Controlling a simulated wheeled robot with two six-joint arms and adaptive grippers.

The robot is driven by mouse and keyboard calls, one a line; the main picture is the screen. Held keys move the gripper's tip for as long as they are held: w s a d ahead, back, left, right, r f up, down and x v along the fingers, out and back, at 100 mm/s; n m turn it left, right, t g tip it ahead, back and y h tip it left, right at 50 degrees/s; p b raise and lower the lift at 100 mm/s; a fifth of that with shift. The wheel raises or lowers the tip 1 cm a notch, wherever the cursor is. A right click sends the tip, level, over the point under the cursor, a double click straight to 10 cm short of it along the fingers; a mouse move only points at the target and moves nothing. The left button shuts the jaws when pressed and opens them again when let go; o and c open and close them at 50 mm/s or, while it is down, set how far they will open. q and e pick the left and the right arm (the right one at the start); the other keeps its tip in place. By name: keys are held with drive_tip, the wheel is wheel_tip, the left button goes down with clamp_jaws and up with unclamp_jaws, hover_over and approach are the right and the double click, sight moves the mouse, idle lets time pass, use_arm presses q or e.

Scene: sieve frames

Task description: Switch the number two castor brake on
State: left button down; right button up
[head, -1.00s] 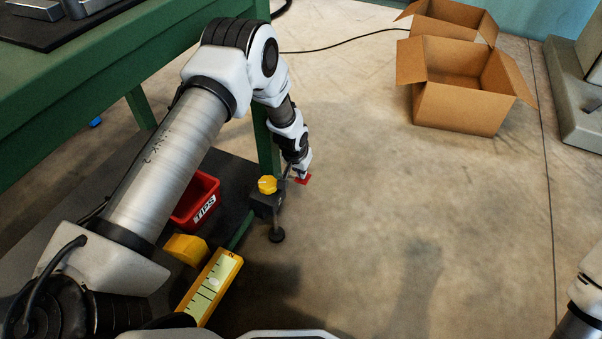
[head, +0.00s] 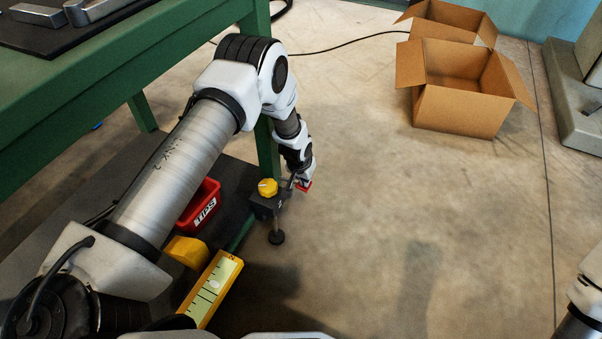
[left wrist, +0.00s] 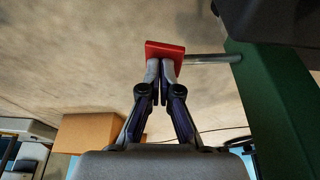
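A castor brake lever with a red tab (head: 304,187) sticks out beside the leg of a green bench. Next to it is a dark block with a yellow knob (head: 268,187) on top and a round foot (head: 276,238) below. The number on the block is too small to read. My left gripper (head: 300,179) is down at the red tab. In the left wrist view its fingers (left wrist: 161,72) are together, with their tips against the red tab (left wrist: 165,49) at the end of a metal rod (left wrist: 212,59). My right gripper is out of view.
The green bench (head: 150,60) stands at left, its leg close to my left wrist. A red TIPS bin (head: 205,207) and a yellow-framed gauge (head: 213,287) lie low at left. Open cardboard boxes (head: 460,105) stand at back right. The middle floor is clear.

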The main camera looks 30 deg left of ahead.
use_arm(q)
drive_tip(key=shift+d+f, duration=0.25)
drive_tip(key=shift+f, duration=0.45)
drive_tip(key=shift+d+f, duration=0.2)
drive_tip(key=shift+f, duration=0.8)
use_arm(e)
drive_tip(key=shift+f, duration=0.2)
use_arm(q)
drive_tip(key=shift+b, duration=0.3)
drive_tip(key=shift+d+r+p, duration=0.1)
drive_tip(key=shift+r+p, duration=0.2)
drive_tip(key=shift+p, duration=0.15)
drive_tip(key=s+d+r+p, duration=0.2)
drive_tip(key=d+r+p, duration=0.4)
drive_tip(key=p, duration=2.1)
wheel_tip(320, 180, up, 5)
drive_tip(key=shift+s+d+r+p, duration=0.1)
drive_tip(key=shift+s+d+p, duration=0.1)
drive_tip(key=shift+d+p, duration=0.15)
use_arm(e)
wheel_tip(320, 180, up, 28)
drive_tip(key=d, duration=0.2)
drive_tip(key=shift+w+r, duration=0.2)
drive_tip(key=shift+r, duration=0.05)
